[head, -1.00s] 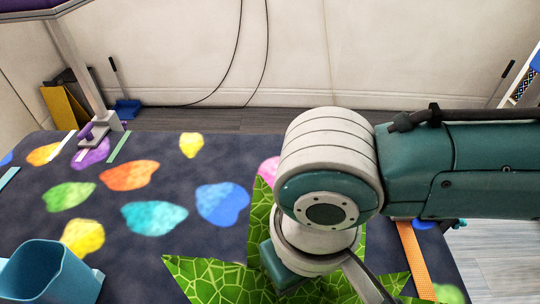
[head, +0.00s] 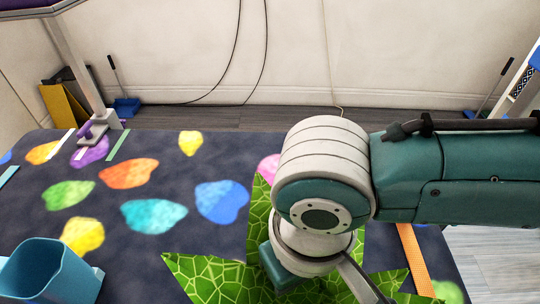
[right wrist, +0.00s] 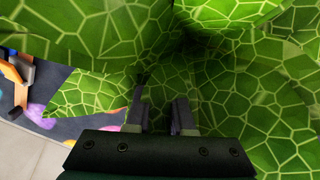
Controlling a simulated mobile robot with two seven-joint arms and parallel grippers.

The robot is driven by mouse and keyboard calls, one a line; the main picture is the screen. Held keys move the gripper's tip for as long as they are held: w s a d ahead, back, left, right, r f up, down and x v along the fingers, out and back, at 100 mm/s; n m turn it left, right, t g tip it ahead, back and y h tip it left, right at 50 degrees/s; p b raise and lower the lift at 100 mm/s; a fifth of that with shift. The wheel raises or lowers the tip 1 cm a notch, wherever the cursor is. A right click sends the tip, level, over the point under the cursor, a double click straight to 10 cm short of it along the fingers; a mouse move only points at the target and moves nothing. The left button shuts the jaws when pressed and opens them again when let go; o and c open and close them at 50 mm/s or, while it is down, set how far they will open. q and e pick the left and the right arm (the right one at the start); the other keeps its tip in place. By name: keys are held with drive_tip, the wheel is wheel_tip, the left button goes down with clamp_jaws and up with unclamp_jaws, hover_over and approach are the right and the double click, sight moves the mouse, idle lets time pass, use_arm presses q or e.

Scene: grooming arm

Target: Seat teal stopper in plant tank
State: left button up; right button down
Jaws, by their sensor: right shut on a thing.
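The right gripper (right wrist: 162,112) shows in the right wrist view. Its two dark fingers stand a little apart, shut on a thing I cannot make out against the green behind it. A large plant with green, cell-patterned leaves (right wrist: 95,92) surrounds the fingertips. In the head view its leaves (head: 205,280) spread below my right arm, which hides their middle and the gripper. I cannot pick out the teal stopper or the tank opening in either view. My left gripper is out of view.
A blue-teal open container (head: 50,275) stands at the lower left of the dark table (head: 150,270) with coloured blotches. A clamp post (head: 98,125) stands at the table's far left. An orange strip (head: 413,260) lies at the right. The table's left middle is clear.

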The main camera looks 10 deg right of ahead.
drive_tip(key=shift+f+b, duration=0.35)
drive_tip(key=shift+f, duration=0.25)
drive_tip(key=c, duration=0.7)
unclamp_jaws()
wheel_tip(320, 180, up, 9)
drive_tip(key=p, duration=0.2)
drive_tip(key=shift+p, duration=0.35)
drive_tip(key=shift+r, duration=0.5)
drive_tip(key=shift+a, duration=0.1)
